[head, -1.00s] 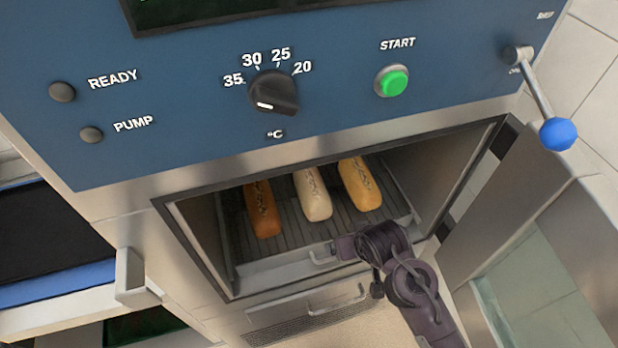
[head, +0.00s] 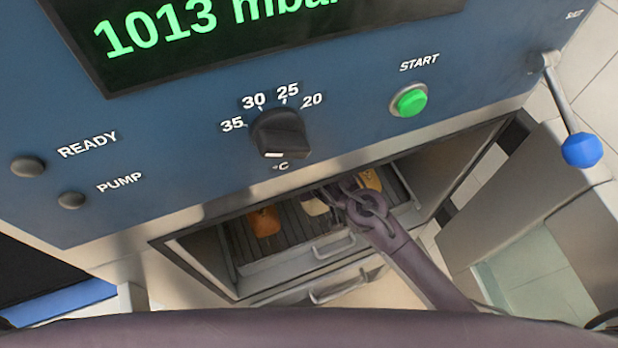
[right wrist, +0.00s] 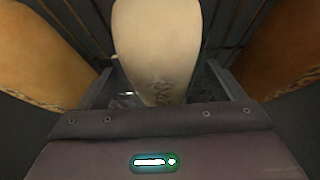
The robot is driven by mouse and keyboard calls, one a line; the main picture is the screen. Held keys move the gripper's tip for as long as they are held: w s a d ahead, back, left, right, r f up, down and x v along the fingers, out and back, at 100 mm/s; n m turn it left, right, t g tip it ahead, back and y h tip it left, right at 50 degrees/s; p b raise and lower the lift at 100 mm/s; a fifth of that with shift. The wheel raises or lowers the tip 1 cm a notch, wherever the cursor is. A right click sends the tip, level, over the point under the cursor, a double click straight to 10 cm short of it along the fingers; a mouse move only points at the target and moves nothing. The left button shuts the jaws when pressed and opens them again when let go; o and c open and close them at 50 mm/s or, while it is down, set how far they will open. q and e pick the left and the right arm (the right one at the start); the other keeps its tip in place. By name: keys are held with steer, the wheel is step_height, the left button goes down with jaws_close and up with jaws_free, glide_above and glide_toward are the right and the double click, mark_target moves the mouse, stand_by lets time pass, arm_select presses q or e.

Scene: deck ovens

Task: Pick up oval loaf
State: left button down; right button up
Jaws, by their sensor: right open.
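Three elongated loaves lie side by side on a ribbed rack (head: 285,222) inside the open chamber: a brown one (head: 264,222) at left, a pale one (head: 316,207) in the middle, a tan one (head: 371,180) at right. Which is the oval loaf I cannot tell. My right gripper (head: 336,194) reaches into the chamber over the pale loaf and hides part of it. In the right wrist view the pale loaf (right wrist: 157,45) lies between the open fingers, with the tan loaf (right wrist: 45,55) and brown loaf (right wrist: 285,50) outside them. My left gripper is out of view.
The blue front panel with dial (head: 281,135) and green start button (head: 410,101) overhangs the chamber opening. The open door (head: 500,240) stands at right, below the blue-knobbed lever (head: 580,150). A drawer handle (head: 334,246) sits at the chamber's front edge.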

steer(key=shift+w+a+f, duration=0.15)
steer(key=shift+w+f, duration=0.25)
steer(key=shift+f, duration=0.1)
steer(key=shift+w+f, duration=0.2)
steer(key=shift+f, duration=0.15)
steer(key=c, duration=1.2)
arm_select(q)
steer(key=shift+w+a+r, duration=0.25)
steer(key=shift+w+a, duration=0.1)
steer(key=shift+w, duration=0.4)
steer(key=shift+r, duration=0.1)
